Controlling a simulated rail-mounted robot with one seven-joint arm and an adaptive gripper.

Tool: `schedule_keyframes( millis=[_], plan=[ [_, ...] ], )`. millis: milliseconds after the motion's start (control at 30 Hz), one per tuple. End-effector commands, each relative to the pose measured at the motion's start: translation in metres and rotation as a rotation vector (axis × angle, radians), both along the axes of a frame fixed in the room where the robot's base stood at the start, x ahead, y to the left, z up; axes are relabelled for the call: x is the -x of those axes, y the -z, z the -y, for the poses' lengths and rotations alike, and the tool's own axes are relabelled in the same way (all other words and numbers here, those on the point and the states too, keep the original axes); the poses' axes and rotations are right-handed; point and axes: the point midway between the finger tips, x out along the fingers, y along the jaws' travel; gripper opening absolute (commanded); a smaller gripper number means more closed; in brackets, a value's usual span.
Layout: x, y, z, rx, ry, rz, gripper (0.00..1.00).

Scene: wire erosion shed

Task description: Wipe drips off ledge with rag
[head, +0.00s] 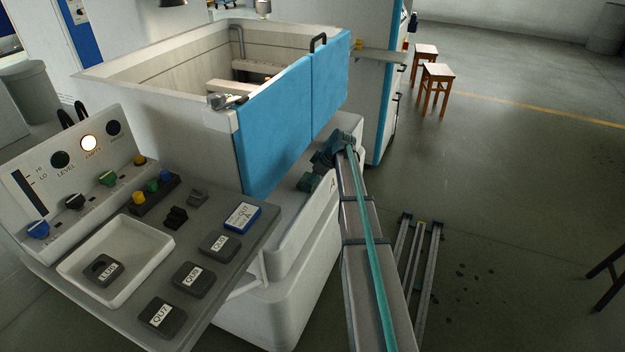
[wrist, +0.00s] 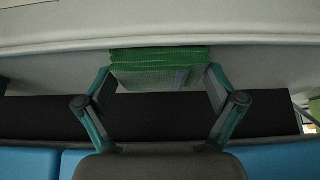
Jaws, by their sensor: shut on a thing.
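My gripper (head: 318,171) is over the pale ledge (head: 288,205) that runs below the blue doors of the machine tank. In the wrist view my gripper (wrist: 160,84) is shut on a folded green rag (wrist: 158,68), with one finger at each side of it. The rag shows small and dark in the head view (head: 307,184), low over the ledge. I cannot tell whether it touches the ledge. The pale ledge fills a band behind the rag in the wrist view (wrist: 50,77). No drips on the ledge can be made out; my arm and gripper hide part of it.
The blue doors (head: 285,115) stand upright along the ledge's back side. A control panel (head: 235,265) with labelled blocks and a white tray (head: 75,262) is at front left. Two stools (head: 437,75) stand at back right. The floor at right is mostly clear, with dark spots.

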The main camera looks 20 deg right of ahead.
Motion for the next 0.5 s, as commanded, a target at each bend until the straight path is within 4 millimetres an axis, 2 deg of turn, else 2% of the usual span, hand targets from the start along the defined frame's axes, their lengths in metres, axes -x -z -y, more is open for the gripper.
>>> schedule_keyframes(
  millis=[100,167,500],
  plan=[
    [0.001,-0.003,-0.003,-0.001,-0.003,-0.002,0.6],
    [0.0,-0.022,-0.004,0.001,-0.004,0.001,0.6],
    [-0.001,-0.052,-0.008,0.0,-0.009,0.0,0.6]
  ],
)
